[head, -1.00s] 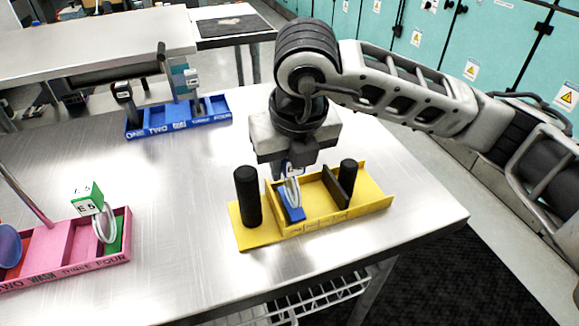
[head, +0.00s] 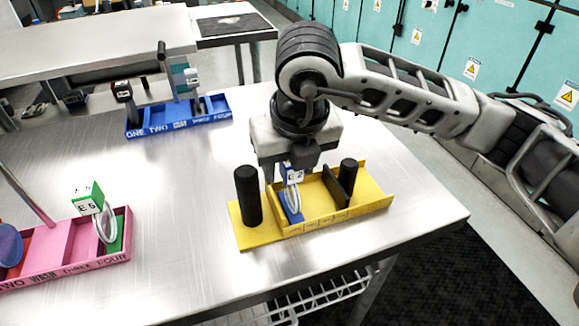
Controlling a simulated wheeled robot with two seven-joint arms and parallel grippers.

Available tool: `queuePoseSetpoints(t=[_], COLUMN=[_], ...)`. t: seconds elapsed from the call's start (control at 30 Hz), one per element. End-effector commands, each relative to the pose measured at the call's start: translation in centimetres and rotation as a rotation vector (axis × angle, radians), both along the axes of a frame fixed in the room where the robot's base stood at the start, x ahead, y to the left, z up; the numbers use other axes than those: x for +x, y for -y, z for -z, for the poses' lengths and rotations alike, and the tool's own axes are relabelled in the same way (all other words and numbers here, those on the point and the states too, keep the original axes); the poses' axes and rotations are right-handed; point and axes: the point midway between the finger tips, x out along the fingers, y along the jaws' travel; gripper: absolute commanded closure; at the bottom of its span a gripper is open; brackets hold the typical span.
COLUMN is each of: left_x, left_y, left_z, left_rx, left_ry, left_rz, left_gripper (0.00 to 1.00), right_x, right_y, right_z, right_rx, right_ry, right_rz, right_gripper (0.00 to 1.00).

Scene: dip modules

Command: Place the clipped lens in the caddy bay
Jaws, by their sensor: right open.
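The clipped lens stands upright as a pale ring (head: 291,199) with a white-and-blue tagged clip (head: 294,174) on top. It is in the blue bay (head: 292,217) of the yellow caddy (head: 350,214), near its left end. My right gripper (head: 293,168) is directly above the caddy, pointing down, with its open fingers spread around the clip. The gripper body hides the top of the clip. Whether a finger still touches it cannot be told. My left gripper is not in view.
Black posts (head: 248,196) and a dark divider (head: 338,191) stand on the yellow caddy close to my gripper. A pink caddy (head: 88,243) with a green-tagged lens (head: 107,222) is at the left. A blue caddy (head: 180,128) stands behind. The steel table (head: 180,185) between is clear.

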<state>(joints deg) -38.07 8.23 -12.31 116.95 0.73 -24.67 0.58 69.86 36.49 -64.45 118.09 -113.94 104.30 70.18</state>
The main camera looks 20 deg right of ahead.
Motion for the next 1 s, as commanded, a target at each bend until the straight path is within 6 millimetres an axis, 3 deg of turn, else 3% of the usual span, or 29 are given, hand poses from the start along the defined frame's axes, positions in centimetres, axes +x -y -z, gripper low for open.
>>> queuePoseSetpoints(t=[0.3, 0.5, 1.0], left_x=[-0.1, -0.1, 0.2], left_y=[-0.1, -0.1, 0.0], left_z=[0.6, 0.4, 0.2], left_rx=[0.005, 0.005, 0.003], left_ry=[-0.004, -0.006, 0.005], left_rz=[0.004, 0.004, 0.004], left_gripper=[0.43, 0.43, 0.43], right_x=[-1.8, -2.6, -2.9], right_y=[0.0, 0.1, 0.1], right_z=[-6.6, -9.6, -10.5], right_rx=[-0.001, -0.001, -0.001], right_ry=[0.007, 0.005, 0.001], right_rz=[-0.003, -0.001, -0.001], right_gripper=[0.51, 0.51, 0.51])
